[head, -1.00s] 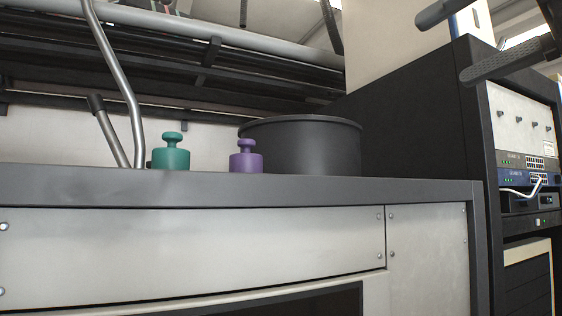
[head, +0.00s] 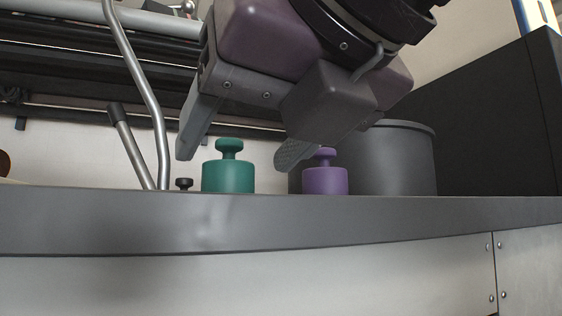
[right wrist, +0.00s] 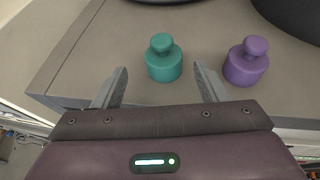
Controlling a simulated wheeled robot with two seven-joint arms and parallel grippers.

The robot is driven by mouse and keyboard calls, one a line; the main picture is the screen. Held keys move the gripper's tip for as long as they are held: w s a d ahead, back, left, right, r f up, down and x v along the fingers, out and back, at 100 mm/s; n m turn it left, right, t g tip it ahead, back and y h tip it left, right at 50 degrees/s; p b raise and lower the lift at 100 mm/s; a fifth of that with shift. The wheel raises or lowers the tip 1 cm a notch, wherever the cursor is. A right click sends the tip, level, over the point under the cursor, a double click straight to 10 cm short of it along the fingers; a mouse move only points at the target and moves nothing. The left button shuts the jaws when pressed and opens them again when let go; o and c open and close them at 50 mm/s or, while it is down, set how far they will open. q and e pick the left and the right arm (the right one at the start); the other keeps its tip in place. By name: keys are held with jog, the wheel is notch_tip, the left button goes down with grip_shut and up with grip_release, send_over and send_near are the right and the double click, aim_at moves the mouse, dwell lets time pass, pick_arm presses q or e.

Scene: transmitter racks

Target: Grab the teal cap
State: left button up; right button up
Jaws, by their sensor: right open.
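The teal cap (head: 228,174), a short cylinder with a knob on top, stands upright on the grey counter. It also shows in the right wrist view (right wrist: 163,64), just beyond the gap between my fingertips. My right gripper (head: 236,156) is open and empty, tilted down from the upper right. In the head view one finger is left of the teal cap and the other is between it and the purple cap. In the right wrist view the gripper (right wrist: 160,78) shows both fingers spread, apart from the caps. My left gripper is not in view.
A similar purple cap (head: 325,181) stands just right of the teal one; it also shows in the right wrist view (right wrist: 246,64). A dark round pot (head: 405,160) stands behind it. A small black knob (head: 184,184) and metal levers (head: 150,90) are at the left. The counter edge (head: 300,222) runs in front.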

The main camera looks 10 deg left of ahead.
aim_at(235, 161)
jog(key=x, duration=0.1)
jog(key=p+x, duration=0.1)
jog(key=x, duration=0.1)
jog(key=shift+w+a+r, duration=0.1)
jog(key=shift+w+r, duration=0.05)
jog(key=shift+w, duration=0.35)
jog(key=x, duration=0.2)
jog(key=shift+w+a, duration=0.15)
jog(key=shift+a, duration=0.05)
jog(key=shift+d, duration=0.1)
jog(key=shift+s+d, duration=0.2)
jog(key=shift+s, duration=0.15)
jog(key=shift+c, duration=0.8)
jog(key=shift+d, duration=0.1)
jog(key=shift+c, duration=2.4)
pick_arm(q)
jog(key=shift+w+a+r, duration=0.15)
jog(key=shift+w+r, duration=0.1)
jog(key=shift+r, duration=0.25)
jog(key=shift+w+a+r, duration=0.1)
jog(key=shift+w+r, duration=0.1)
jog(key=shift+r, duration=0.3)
pick_arm(e)
jog(key=shift+w, duration=0.1)
jog(key=c, duration=0.4)
